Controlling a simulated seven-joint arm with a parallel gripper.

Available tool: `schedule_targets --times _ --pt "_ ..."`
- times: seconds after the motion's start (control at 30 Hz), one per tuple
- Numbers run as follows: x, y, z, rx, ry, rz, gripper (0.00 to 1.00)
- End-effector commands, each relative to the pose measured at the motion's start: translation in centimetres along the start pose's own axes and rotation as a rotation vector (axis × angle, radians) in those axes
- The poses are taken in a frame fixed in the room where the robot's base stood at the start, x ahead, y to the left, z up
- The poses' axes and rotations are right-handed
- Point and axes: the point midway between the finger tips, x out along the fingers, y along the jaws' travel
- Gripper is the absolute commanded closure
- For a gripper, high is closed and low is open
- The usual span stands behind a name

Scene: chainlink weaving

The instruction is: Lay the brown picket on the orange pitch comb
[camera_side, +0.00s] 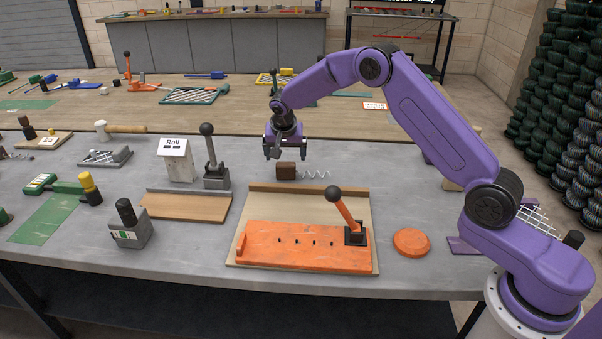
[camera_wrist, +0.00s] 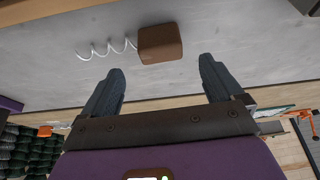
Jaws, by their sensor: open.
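The brown picket is a small brown block (camera_side: 286,170) with a white wavy wire sticking out to its right, resting on the grey table behind the wooden board. In the wrist view the brown block (camera_wrist: 160,43) lies just beyond the fingertips, its wire trailing left. My gripper (camera_side: 286,155) is open and empty, just above and behind the block in the side view; its two dark fingers (camera_wrist: 162,75) are spread apart in the wrist view. The orange pitch comb (camera_side: 300,246) lies flat on the wooden board at the front, with small dark slots along it.
A lever with an orange shaft and dark knob (camera_side: 340,205) stands at the comb's right end. A round orange disc (camera_side: 411,242) lies right of the board. A black-knobbed lever (camera_side: 214,170) and the white "Roll" box (camera_side: 177,160) stand to the left.

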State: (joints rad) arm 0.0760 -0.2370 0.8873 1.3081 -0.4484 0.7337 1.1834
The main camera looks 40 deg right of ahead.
Motion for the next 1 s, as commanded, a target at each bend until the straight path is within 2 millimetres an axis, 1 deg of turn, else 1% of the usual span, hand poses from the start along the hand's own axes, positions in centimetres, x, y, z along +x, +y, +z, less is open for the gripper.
schedule_targets --times 0.2,0.3,0.43,0.63,0.67,0.7,0.77,0.8,0.83,0.87,1.0 --pt "3.1 -0.1 0.3 0.001 -0.002 0.003 0.06" --pt "4.2 -0.1 0.2 0.001 -0.001 0.002 0.06" --pt "4.8 -0.2 0.2 0.0 0.001 0.0 0.06" --pt "4.8 -0.2 0.2 0.0 0.0 0.0 0.06" --pt "4.8 -0.1 0.2 0.0 0.0 0.0 0.1" --pt "4.8 -0.1 0.2 0.0 0.0 0.0 0.23" --pt "4.8 -0.1 0.2 0.0 0.0 0.0 0.42" --pt "4.8 -0.1 0.2 0.0 0.0 0.0 0.55" --pt "4.8 -0.1 0.2 0.0 0.0 0.0 0.65" --pt "4.8 -0.1 0.2 0.0 0.0 0.0 0.7" --pt "4.8 -0.2 0.2 0.0 0.001 0.0 0.7"
